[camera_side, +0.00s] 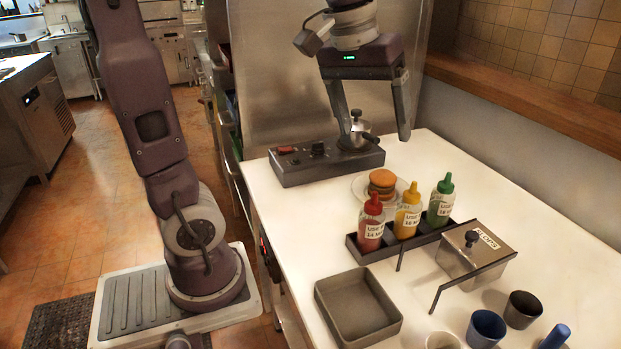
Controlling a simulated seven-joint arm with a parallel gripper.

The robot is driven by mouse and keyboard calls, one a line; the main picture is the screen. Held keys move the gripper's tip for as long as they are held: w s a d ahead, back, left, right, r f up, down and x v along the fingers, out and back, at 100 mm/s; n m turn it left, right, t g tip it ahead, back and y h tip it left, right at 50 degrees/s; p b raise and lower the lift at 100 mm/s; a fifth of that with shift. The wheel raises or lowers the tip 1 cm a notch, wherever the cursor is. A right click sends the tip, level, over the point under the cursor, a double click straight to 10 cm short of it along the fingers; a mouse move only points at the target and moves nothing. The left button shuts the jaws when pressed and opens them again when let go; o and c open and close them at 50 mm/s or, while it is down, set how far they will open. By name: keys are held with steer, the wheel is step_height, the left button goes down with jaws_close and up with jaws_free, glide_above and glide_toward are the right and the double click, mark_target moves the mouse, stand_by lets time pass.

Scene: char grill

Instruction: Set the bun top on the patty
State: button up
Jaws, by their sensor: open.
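A small burger stack sits on a white plate (361,190) near the middle of the counter. The orange-brown bun top (382,177) is the uppermost layer of the stack. Below it a darker band, which looks like the patty (381,188), shows at the side; the lower layers are too small to tell apart. My gripper (375,137) is open, pointing down, above and behind the stack in the picture. Its fingers are well apart, and I see nothing held between them. The fingertips look clear of the bun top.
A dark grill unit (325,166) with a red switch stands behind the plate, with a silver lidded pot (358,130) at its right end. A black rack (371,256) with red, yellow and green bottles stands close in front. A grey tray (358,307), metal box (462,262) and several cups are nearer.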

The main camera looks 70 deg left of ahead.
steer(key=s+d+f+m+t, duration=0.1)
steer(key=s+d+f+m, duration=0.1)
steer(key=s, duration=0.5)
steer(key=s+d+f+m+t, duration=0.1)
steer(key=s+d+f+m, duration=0.2)
steer(key=s, duration=0.4)
steer(key=shift+s+d+f+m, duration=0.15)
steer(key=shift+d+f+m, duration=0.25)
steer(key=shift+m, duration=0.4)
